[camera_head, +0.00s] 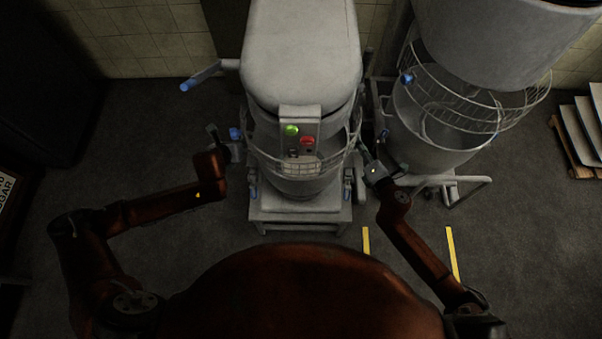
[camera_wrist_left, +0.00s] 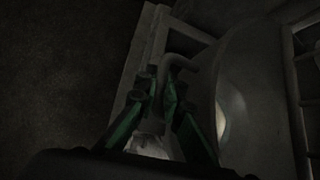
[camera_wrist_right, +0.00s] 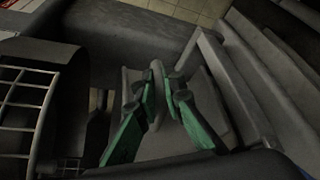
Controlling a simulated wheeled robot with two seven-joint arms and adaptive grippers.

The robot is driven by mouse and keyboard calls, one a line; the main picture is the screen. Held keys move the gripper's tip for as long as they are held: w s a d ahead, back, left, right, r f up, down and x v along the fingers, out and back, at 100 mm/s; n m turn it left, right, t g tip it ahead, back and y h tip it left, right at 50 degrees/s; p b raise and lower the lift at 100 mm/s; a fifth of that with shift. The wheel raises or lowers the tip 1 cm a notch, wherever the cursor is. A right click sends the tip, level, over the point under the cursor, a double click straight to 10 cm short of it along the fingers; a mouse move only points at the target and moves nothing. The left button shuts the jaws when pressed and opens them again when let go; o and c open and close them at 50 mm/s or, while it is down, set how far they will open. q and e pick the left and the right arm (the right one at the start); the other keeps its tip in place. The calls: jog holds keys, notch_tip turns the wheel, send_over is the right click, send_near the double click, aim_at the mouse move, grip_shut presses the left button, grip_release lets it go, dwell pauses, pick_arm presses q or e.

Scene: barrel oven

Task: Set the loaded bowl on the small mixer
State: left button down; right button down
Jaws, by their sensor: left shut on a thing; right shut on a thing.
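The small mixer (camera_head: 300,55) stands in the centre of the head view, a pale grey machine with a green and a red button. The metal bowl (camera_head: 297,187) shows under its head, behind the wire guard (camera_head: 318,165); its contents are hidden. My left gripper (camera_head: 236,148) is at the bowl's left side. In the left wrist view its green fingers (camera_wrist_left: 168,88) are shut around a bent tube handle (camera_wrist_left: 182,62) beside the bowl (camera_wrist_left: 250,110). My right gripper (camera_head: 370,166) is at the right side, its fingers (camera_wrist_right: 162,95) shut on the opposite handle (camera_wrist_right: 157,70).
A larger mixer with its own bowl (camera_head: 435,140) and wire guard stands close on the right. Trays (camera_head: 580,130) lean on a pallet at the far right. Yellow floor strips (camera_head: 452,254) lie at front right.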

pick_arm(q)
jog(key=shift+w+d+r, duration=0.1)
jog(key=shift+r, duration=0.1)
pick_arm(e)
jog(key=shift+a+r, duration=0.1)
jog(key=shift+r, duration=0.05)
